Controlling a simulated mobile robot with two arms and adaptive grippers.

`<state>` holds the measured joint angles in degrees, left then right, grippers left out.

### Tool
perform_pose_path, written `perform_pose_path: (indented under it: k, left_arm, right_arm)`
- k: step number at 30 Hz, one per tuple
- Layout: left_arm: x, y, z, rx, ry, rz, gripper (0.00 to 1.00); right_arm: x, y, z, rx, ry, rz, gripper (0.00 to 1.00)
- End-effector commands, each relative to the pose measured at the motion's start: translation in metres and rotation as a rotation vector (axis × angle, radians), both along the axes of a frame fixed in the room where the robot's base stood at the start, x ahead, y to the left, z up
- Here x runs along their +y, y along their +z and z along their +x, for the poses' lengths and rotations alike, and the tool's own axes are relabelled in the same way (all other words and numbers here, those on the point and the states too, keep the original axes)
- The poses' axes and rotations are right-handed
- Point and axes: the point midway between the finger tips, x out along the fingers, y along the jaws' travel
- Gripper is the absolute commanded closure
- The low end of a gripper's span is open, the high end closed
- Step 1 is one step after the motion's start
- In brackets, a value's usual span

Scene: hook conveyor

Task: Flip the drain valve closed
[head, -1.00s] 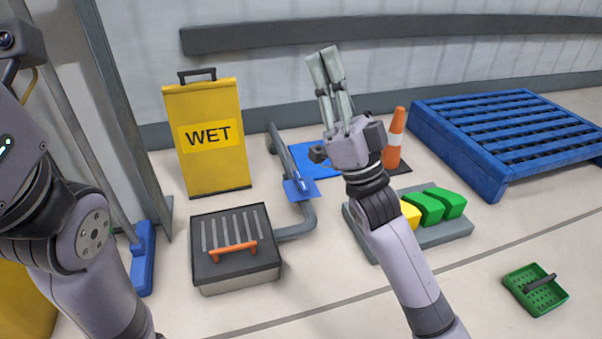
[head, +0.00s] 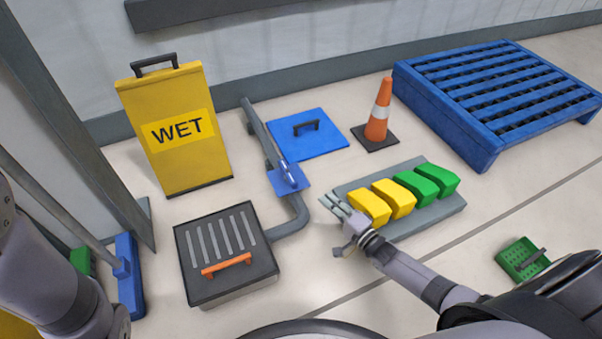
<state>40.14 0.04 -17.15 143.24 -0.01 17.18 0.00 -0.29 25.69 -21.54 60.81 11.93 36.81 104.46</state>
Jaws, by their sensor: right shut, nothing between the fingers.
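A grey pipe (head: 295,212) runs from the drain box up toward the wall. On it sits a blue plate with a small metallic lever (head: 289,178), which looks like the drain valve; its exact setting is too small to tell. The drain box (head: 226,251) has a dark slotted top with an orange handle (head: 226,264). My right gripper (head: 331,200) is shut and empty, low over the floor to the right of the valve and apart from it, beside the grey tray with the wedges. My left arm shows at the left edge, but its gripper is out of view.
Yellow and green wedges (head: 395,196) lie on the grey tray (head: 440,212). A yellow WET sign (head: 177,158), blue mat with handle (head: 330,142), orange cone (head: 377,122) and blue pallet (head: 480,125) stand behind. A green basket (head: 521,258) is at right.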

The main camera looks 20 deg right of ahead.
Motion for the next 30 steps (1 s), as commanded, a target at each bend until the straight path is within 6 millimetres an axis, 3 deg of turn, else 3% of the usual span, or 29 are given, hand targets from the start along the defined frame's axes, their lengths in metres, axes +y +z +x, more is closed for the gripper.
perform_pose_path:
  k: [11,24,30]
  left_arm:
    - [0.000,-0.007,-0.003,-0.005,-0.002,-0.001,0.60]
    - [-0.001,-0.053,0.001,0.003,0.000,0.001,0.60]
    - [-0.001,-0.061,0.002,0.004,-0.001,0.002,0.60]
  right_arm:
    - [0.003,-0.001,0.008,-0.004,0.001,-0.001,1.00]
    - [0.023,-0.003,0.079,-0.007,0.001,-0.002,1.00]
    - [0.028,-0.001,0.095,-0.004,0.001,-0.003,1.00]
